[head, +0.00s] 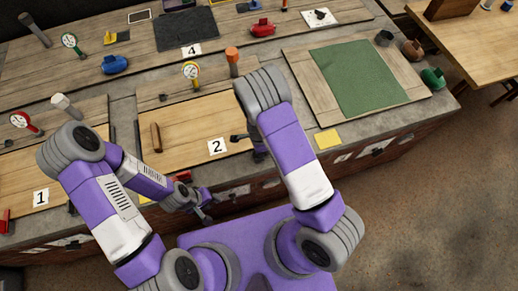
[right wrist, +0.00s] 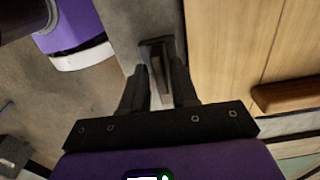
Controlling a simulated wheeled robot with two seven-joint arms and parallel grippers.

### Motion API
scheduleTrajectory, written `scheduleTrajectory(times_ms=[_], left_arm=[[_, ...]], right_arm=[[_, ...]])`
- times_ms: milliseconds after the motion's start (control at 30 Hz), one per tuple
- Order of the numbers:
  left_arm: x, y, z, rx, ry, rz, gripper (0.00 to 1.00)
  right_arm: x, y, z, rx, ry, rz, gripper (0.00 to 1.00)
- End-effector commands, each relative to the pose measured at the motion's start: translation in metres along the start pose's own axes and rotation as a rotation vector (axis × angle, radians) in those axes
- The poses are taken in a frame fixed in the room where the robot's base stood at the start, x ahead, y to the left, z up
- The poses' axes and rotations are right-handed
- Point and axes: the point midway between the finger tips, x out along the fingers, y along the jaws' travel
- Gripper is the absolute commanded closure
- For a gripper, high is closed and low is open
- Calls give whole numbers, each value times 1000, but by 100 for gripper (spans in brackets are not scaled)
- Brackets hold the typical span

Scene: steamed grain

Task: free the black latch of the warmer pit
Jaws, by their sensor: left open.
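A black latch (right wrist: 156,50) shows in the right wrist view, on the grey counter beside the edge of a wooden lid (right wrist: 225,60). My right gripper (right wrist: 160,75) has its fingers apart, one on each side of the latch's bar; I cannot tell if either touches it. In the head view a dark latch part (head: 238,137) shows at the right edge of the lid marked 2 (head: 185,120), and my right arm mostly hides that gripper. My left gripper (head: 205,205) is open and empty near the counter's front edge.
A wooden handle (head: 156,137) stands on lid 2. A green mat (head: 360,78) lies at right, with a yellow card (head: 328,139) near the front edge.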

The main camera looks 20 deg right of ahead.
Motion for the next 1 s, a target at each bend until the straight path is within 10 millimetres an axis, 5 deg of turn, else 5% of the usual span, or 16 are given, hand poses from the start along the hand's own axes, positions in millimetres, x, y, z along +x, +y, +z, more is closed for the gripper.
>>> scheduleTrajectory(times_ms=[367,733,1000], left_arm=[[-1,0,0,0,0,0,57],[-17,6,1,0,0,0,57],[-20,8,1,0,0,0,57]], right_arm=[[-4,0,0,-4,0,-1,62],[-61,-1,1,-4,-1,-2,62],[-76,0,0,-3,0,1,62]])
